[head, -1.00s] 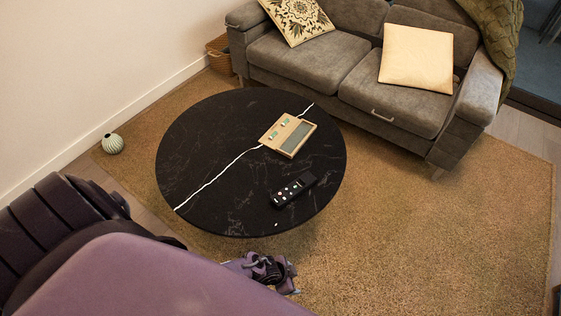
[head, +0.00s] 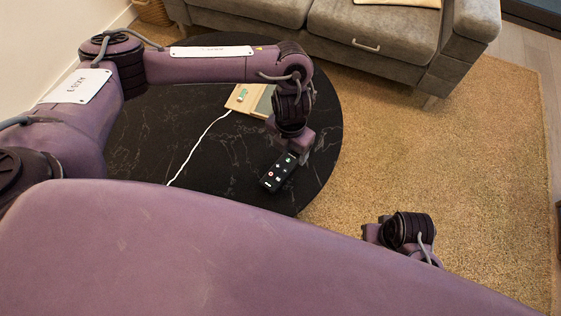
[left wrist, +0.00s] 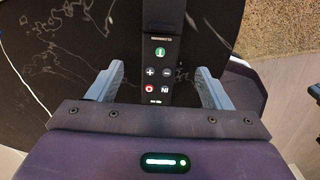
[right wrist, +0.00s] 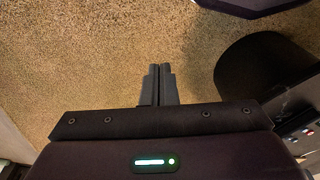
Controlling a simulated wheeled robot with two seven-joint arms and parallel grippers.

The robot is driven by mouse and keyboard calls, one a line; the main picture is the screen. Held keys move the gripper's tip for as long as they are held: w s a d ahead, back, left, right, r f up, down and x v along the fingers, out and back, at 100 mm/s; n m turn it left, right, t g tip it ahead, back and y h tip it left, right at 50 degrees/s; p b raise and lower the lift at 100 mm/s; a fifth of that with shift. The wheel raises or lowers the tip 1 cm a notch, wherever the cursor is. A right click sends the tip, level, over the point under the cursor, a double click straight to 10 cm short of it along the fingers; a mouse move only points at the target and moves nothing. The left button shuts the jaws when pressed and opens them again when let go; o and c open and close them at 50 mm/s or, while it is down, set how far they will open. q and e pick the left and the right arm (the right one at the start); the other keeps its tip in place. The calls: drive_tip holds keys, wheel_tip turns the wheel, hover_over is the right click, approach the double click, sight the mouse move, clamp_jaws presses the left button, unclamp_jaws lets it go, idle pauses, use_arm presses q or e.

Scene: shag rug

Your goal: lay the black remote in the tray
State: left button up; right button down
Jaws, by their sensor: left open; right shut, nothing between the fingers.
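The black remote (head: 279,172) lies on the round black table, with small coloured and white buttons. The wooden tray (head: 236,104) lies behind it, partly hidden by my left arm. My left gripper (head: 292,150) is over the remote's far end, pointing down. In the left wrist view the remote (left wrist: 157,70) runs between the open fingers (left wrist: 161,85), with a gap on each side. I cannot tell the fingers' height above the table. My right gripper shows empty in the right wrist view (right wrist: 159,85), fingers together above the rug; its wrist is at the lower right of the head view.
The round black table (head: 215,155) has a white line across it and bare top left of the remote. A grey sofa (head: 375,35) stands behind. The tan rug (head: 460,150) is open to the right.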

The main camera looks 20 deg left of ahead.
sight(287, 161)
use_arm(q)
wheel_tip(287, 161, down, 5)
drive_tip(key=shift+s+a+f+b, duration=0.1)
drive_tip(key=shift+s+b, duration=0.05)
drive_tip(key=shift+b, duration=0.35)
drive_tip(key=shift+f, duration=0.5)
drive_tip(key=shift+c, duration=0.4)
drive_tip(key=c, duration=1.1)
drive_tip(key=shift+o, duration=0.2)
use_arm(e)
drive_tip(key=r, duration=0.1)
drive_tip(key=s+r, duration=0.1)
drive_tip(key=shift+s+a+r+t, duration=0.15)
drive_tip(key=shift+a+r+t, duration=0.15)
drive_tip(key=shift+r, duration=0.1)
use_arm(q)
drive_tip(key=shift+r, duration=0.1)
